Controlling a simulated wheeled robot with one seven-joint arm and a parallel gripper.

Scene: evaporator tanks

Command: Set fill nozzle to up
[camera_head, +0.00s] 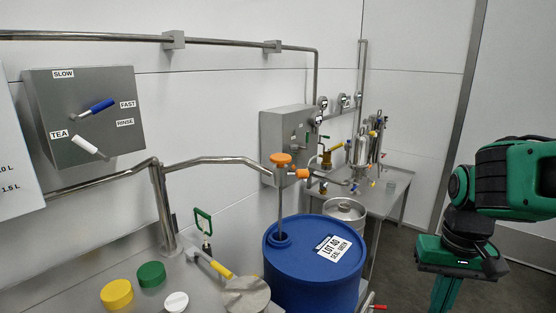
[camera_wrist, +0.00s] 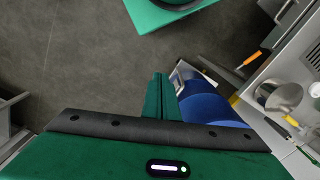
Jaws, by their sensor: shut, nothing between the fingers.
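What looks like the fill nozzle (camera_head: 280,205) is a thin vertical tube at the end of a steel pipe, under an orange knob (camera_head: 281,158). An orange side handle (camera_head: 302,173) points right from its head. The tube reaches down to the opening in the top of a blue drum (camera_head: 310,285); its lower end is hidden. The drum also shows in the wrist view (camera_wrist: 208,108). My gripper (camera_wrist: 159,82) is shut and empty, apart from the nozzle and drum. In the head view it hangs at the right, its fingertips cut off by the lower edge.
A steel bench with yellow (camera_head: 117,294) and green (camera_head: 151,274) lids stands at the left front. A grey panel (camera_head: 85,115) with blue and white levers hangs above it. A steel keg (camera_head: 345,212) and a table with equipment stand behind the drum. Floor is open near my arm.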

